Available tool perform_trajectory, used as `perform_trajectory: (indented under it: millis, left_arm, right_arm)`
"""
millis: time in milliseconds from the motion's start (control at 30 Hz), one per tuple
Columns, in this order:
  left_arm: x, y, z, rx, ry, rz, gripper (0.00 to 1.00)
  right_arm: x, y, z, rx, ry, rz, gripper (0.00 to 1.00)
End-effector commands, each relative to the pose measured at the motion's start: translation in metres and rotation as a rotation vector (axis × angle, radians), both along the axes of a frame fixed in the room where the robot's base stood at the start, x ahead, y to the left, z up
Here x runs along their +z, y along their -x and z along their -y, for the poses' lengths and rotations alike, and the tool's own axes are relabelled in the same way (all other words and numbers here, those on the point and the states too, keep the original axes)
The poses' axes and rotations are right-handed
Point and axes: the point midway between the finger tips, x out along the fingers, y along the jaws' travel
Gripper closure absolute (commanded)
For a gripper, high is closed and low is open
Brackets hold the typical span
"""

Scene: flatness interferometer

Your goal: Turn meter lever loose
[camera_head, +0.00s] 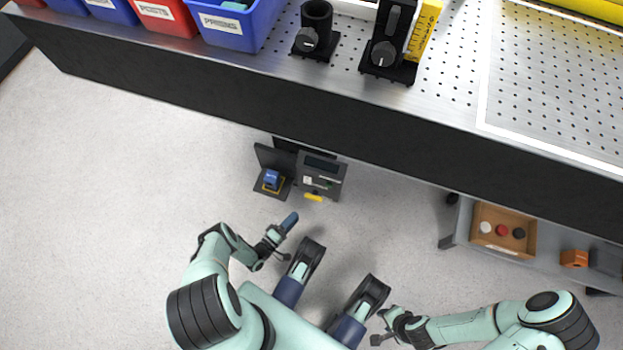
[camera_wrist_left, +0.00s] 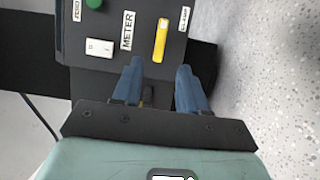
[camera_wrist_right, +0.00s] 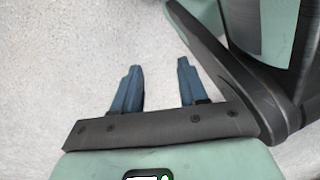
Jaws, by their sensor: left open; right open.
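The meter is a dark grey box (camera_head: 321,177) below the bench edge in the head view. Its panel (camera_wrist_left: 118,62) fills the upper left wrist view, with a "METER" label. The yellow lever (camera_wrist_left: 161,40) stands out on the panel right of that label; it also shows as a yellow bar (camera_head: 313,197) at the box's lower edge in the head view. My left gripper (camera_wrist_left: 158,72) is open and empty, its fingertips just short of the lever and apart from it. My right gripper (camera_wrist_right: 156,68) is open and empty over bare floor.
A white switch (camera_wrist_left: 99,48) and a green button (camera_wrist_left: 94,4) are also on the panel. A blue block (camera_head: 271,179) sits in a dark holder beside the meter. The bench front (camera_head: 220,90) runs above it. A low shelf with a cardboard box (camera_head: 502,247) is at right. Floor between is clear.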

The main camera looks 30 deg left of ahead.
Motion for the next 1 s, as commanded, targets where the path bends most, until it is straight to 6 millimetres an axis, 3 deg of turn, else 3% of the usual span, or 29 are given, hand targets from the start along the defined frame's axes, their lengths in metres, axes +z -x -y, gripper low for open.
perform_trajectory:
  millis: [300,500,933,1000]
  left_arm:
    - [0.000,-0.069,0.011,-0.001,-0.003,0.002,0.57]
    - [-0.001,-0.095,0.015,-0.001,-0.004,0.001,0.57]
    - [0.000,-0.105,0.016,0.000,-0.003,-0.002,0.57]
    - [0.000,-0.104,0.016,0.000,-0.003,-0.002,0.80]
  right_arm:
    - [-0.012,0.020,0.002,-0.007,-0.004,-0.066,0.57]
    - [-0.016,0.031,0.003,-0.010,-0.007,-0.102,0.57]
    - [-0.017,0.036,0.004,-0.013,-0.008,-0.118,0.57]
    - [-0.017,0.036,0.004,-0.013,-0.008,-0.118,0.57]
